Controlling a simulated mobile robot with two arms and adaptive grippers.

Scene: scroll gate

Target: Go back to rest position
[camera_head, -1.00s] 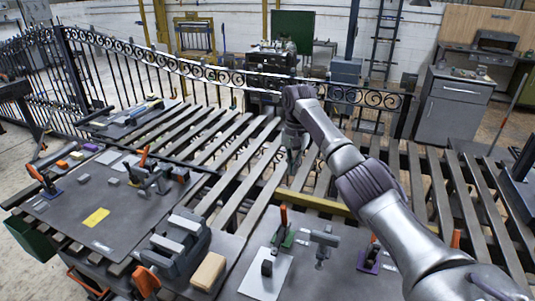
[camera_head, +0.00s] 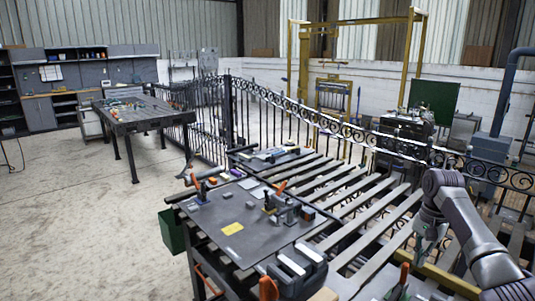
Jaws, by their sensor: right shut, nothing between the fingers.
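My right arm comes in at the lower right of the head view. My right gripper (camera_head: 428,238) hangs pointing down above the slats of the slatted table, shut and empty. It is apart from the clamps and plates nearby. My left gripper and left arm are not in this view.
The slatted table (camera_head: 372,213) carries a dark plate (camera_head: 212,217) with orange-handled clamps and a yellow tag (camera_head: 232,229). The iron scroll gate (camera_head: 290,120) stands behind. A second worktable (camera_head: 150,116) stands at the far left. Open concrete floor (camera_head: 80,210) lies on the left.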

